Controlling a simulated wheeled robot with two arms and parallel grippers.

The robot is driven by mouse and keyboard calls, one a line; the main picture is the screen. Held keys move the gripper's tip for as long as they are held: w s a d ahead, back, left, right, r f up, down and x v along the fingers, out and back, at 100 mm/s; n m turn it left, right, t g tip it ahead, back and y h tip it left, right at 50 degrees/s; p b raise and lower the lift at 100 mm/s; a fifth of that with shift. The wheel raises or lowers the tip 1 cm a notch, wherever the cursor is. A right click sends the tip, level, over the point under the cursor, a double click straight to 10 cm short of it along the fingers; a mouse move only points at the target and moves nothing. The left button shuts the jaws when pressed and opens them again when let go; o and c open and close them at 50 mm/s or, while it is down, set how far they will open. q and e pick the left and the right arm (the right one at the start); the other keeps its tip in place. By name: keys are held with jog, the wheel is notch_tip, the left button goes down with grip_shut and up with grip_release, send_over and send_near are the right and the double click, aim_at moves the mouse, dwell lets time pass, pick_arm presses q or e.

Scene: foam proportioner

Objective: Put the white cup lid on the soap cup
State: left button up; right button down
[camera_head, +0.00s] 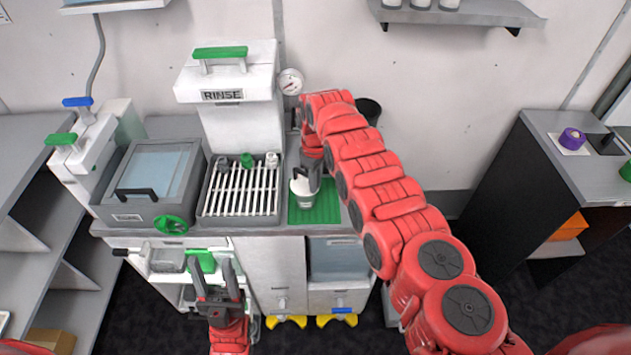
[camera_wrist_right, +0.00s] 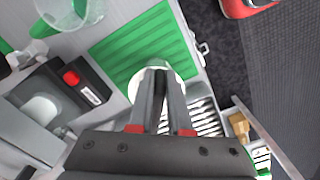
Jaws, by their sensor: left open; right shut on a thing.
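The soap cup (camera_head: 305,201), pale and upright, stands on a green ribbed mat (camera_head: 328,206) on the counter. The white cup lid (camera_head: 300,186) is at the cup's mouth, between my right fingertips (camera_head: 303,178). In the right wrist view my right gripper (camera_wrist_right: 160,76) is shut on the lid, whose white round edge (camera_wrist_right: 139,85) shows around the fingers over the mat. The fingers hide most of the lid, and I cannot tell whether it is fully seated. My left gripper (camera_head: 213,268) is open and empty, low in front of the counter.
A slatted drain tray (camera_head: 240,213) with small fittings lies left of the mat, below the white RINSE unit (camera_head: 228,110). A grey lidded box (camera_head: 150,180) stands further left. A dark round cup-like thing (camera_head: 369,110) is behind my right arm. Another counter (camera_head: 580,150) stands at right.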

dwell(0.6)
jog(key=shift+f+b, duration=0.6)
jog(key=shift+b, duration=0.25)
jog(key=c, duration=1.1)
grip_release()
jog(key=shift+c, duration=0.2)
jog(key=shift+r, duration=0.1)
